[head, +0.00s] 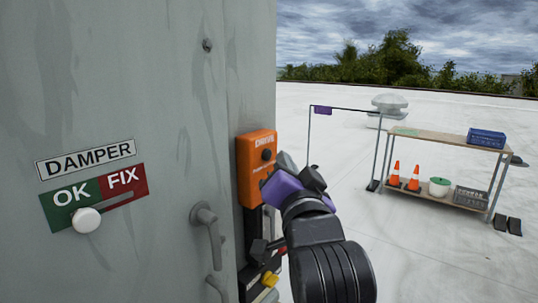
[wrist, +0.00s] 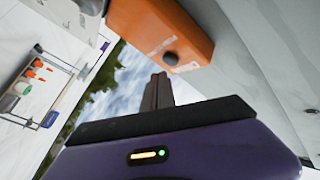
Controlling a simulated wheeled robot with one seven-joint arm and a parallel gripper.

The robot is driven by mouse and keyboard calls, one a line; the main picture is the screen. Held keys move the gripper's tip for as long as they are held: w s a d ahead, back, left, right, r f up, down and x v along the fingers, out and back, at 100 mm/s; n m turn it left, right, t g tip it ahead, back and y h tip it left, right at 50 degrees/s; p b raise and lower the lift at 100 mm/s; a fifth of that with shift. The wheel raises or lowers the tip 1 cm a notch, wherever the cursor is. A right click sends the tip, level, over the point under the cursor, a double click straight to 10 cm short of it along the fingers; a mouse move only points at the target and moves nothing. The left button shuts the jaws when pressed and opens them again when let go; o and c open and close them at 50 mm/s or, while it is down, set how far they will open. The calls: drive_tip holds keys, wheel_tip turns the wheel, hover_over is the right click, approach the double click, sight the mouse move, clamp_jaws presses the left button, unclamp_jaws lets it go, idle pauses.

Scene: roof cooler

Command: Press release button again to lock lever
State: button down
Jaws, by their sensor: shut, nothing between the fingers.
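An orange drive box (head: 257,165) is mounted on the edge of the grey cabinet, with a dark round button (head: 266,154) on its face. In the wrist view the orange box (wrist: 165,32) is at the top, and the button (wrist: 170,58) shows on its lower part. My gripper (head: 286,160) is just right of the box in the head view. Its fingers (wrist: 158,90) are shut and empty, below the button in the wrist view with a visible gap. Dark and yellow parts (head: 268,279) sit below the box, partly hidden by my arm; I cannot tell which is the lever.
The grey cabinet (head: 120,90) fills the left, with a door handle (head: 208,232) and a white knob (head: 86,220) at the OK end of the damper slot. A shelf rack (head: 450,143) with cones and crates stands back right. The white roof between is open.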

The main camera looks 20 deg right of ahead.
drive_tip(key=shift+s+d+p, duration=0.2)
drive_tip(key=shift+s+d, duration=0.6)
drive_tip(key=shift+s, duration=0.3)
drive_tip(key=shift+s+d+p, duration=0.2)
drive_tip(key=shift+s+d, duration=0.55)
drive_tip(key=shift+s, duration=0.35)
drive_tip(key=shift+r, duration=0.1)
wheel_tip(320, 180, up, 3)
drive_tip(key=s+a+n+t+y, duration=0.1)
drive_tip(key=s+a+n+t, duration=0.1)
drive_tip(key=n+t, duration=0.1)
drive_tip(key=s+a+f+n+y, duration=0.1)
drive_tip(key=s+f+n+y, duration=0.1)
drive_tip(key=s+f+n, duration=0.5)
drive_tip(key=s+f+y, duration=0.2)
drive_tip(key=s+f, duration=0.3)
drive_tip(key=f, duration=0.5)
drive_tip(key=s+d+f+g+h, duration=0.1)
drive_tip(key=s+f+g, duration=0.2)
drive_tip(key=s+f, duration=0.6)
drive_tip(key=s+d+f+g+h, duration=0.1)
drive_tip(key=s+f+g, duration=0.3)
drive_tip(key=s+f, duration=0.5)
drive_tip(key=s, duration=0.8)
drive_tip(key=shift+s+f+m+g, duration=0.25)
drive_tip(key=shift+f+m+g, duration=0.05)
drive_tip(key=shift+m, duration=0.1)
